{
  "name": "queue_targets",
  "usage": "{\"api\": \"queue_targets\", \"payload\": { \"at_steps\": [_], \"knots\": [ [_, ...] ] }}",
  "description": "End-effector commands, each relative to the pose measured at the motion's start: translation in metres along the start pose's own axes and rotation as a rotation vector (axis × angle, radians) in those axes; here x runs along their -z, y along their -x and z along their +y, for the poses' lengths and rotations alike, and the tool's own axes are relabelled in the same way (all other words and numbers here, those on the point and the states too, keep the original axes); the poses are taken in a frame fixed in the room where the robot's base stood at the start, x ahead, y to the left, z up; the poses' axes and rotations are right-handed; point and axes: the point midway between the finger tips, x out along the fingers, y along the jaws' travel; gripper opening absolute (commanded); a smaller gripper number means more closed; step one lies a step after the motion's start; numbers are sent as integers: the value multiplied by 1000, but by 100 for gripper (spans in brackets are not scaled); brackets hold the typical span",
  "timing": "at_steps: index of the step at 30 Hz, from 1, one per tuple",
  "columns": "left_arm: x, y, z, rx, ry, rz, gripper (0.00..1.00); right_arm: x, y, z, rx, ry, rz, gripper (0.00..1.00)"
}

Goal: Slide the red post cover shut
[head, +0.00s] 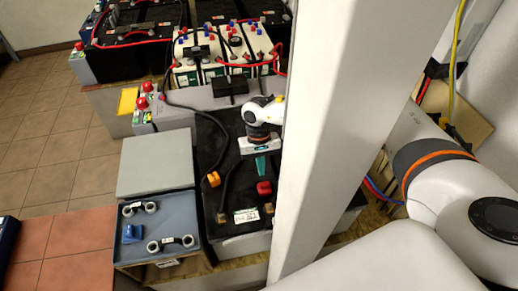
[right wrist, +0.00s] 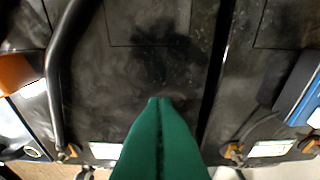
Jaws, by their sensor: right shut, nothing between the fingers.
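The red post cover (head: 264,188) sits on top of a black battery (head: 238,200), close to the white column that hides the battery's right part. Whether the cover is open or shut on its post is too small to tell. My right gripper (head: 261,172) points down with its green fingers together and empty, just behind the red cover in the head view. In the right wrist view the shut fingers (right wrist: 158,102) are over the dark battery top, and I cannot make out the red cover there. My left gripper is not in view.
An orange cover (head: 213,179) sits left on the same battery. A grey tray (head: 125,246) with cable links and a blue item stands to the left. A large white column (head: 340,120) stands close at the right. More batteries (head: 225,50) with cables are behind.

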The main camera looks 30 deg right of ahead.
Motion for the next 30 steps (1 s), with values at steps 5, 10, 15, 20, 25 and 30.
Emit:
{"api": "queue_targets", "payload": {
  "at_steps": [5,10,15,20,25,30],
  "knots": [
    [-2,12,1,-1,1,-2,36,17,-2,-1,1,-1,0,0],
    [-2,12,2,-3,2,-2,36,20,-5,0,0,-1,0,0],
    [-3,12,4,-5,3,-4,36,20,-5,0,0,-2,0,0],
    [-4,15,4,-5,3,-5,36,27,-6,0,1,-1,2,0],
    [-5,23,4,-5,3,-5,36,59,-12,-1,1,2,3,0],
    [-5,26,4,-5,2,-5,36,82,-19,0,1,0,2,0]
  ]
}}
